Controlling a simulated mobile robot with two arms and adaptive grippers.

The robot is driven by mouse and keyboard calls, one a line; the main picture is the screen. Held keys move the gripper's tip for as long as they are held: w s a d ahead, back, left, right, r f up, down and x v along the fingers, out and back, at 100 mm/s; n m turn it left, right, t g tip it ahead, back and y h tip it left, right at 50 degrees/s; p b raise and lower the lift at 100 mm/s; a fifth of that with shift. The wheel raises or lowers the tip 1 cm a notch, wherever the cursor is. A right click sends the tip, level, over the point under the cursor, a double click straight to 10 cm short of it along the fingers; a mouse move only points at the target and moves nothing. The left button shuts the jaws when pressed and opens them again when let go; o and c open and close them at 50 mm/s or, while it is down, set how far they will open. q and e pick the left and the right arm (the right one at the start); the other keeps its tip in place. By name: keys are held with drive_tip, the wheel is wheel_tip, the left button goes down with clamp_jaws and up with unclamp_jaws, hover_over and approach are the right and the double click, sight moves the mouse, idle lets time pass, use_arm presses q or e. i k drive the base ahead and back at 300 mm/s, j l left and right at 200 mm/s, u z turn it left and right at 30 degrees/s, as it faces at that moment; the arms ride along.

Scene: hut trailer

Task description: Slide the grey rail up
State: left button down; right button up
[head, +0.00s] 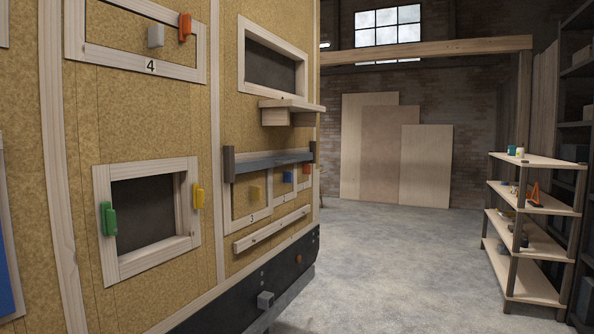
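The grey rail (268,162) lies nearly level across the trailer's wooden side wall, in the middle of the head view. A dark upright bracket (229,164) stands at its left end and another (313,151) at its right end. The rail sits at the top edge of these panels. Neither of my grippers is in view.
A small wooden shelf (291,106) juts out above the rail, under a framed opening (270,61). A wooden strip (272,229) runs below the panels. A shelving rack (537,206) stands at the right. The concrete floor (395,258) between is clear.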

sight(243, 167)
drive_tip(key=i+l+z, duration=0.2)
drive_tip(key=i, duration=0.45)
drive_tip(key=i+j+z, duration=0.15)
drive_tip(key=i, duration=0.45)
drive_tip(key=i+z, duration=0.2)
drive_tip(key=i, duration=0.45)
drive_tip(key=i+j+z, duration=0.2)
drive_tip(key=i, duration=0.45)
